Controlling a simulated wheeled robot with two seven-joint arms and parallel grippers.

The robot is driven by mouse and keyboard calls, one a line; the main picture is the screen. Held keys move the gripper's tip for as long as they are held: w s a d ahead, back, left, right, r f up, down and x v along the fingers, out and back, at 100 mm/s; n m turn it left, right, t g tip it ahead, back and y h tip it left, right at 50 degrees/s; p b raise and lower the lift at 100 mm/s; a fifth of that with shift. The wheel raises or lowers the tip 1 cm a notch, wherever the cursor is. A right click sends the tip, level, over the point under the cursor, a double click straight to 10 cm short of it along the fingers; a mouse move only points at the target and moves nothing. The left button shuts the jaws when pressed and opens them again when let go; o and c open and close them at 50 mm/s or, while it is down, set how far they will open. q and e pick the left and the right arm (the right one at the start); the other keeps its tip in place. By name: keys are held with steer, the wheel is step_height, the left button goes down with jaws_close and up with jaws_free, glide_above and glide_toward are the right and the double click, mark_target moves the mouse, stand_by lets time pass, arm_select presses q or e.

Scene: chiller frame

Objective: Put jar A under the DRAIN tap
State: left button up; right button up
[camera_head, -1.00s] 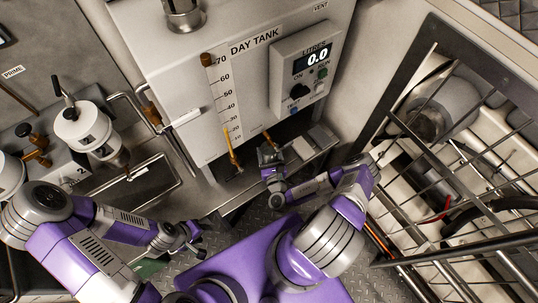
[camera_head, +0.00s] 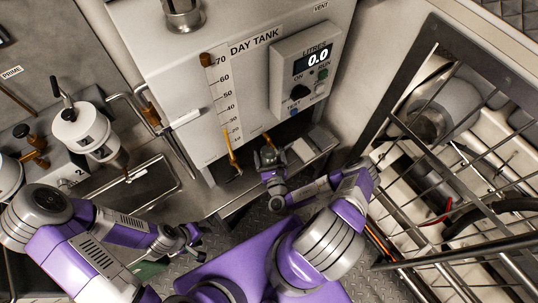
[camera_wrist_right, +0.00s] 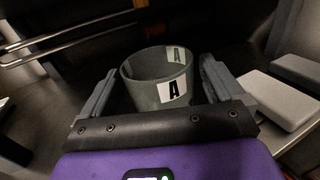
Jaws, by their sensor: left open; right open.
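Jar A (camera_wrist_right: 150,95) is a grey, open-topped round jar with a white "A" label, upright in the right wrist view. My right gripper (camera_wrist_right: 158,88) is open, with one finger on each side of the jar and small gaps visible. In the head view my right gripper (camera_head: 268,157) is low in front of the day tank; the jar cannot be made out clearly there. Two amber-handled parts, possibly taps, show at the tank's bottom, one on the left (camera_head: 232,158) and one on the right (camera_head: 269,139). No DRAIN label is readable. My left gripper (camera_head: 193,241) is open and empty, low and left.
The day tank (camera_head: 185,85) stands above a shelf (camera_head: 320,140). Pale blocks (camera_wrist_right: 285,100) lie right of the jar. A metal rail (camera_wrist_right: 80,40) runs at upper left in the wrist view. A wire guard (camera_head: 450,150) closes the right side.

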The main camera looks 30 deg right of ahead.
steer(key=p+v, duration=0.3)
steer(key=v, duration=0.9)
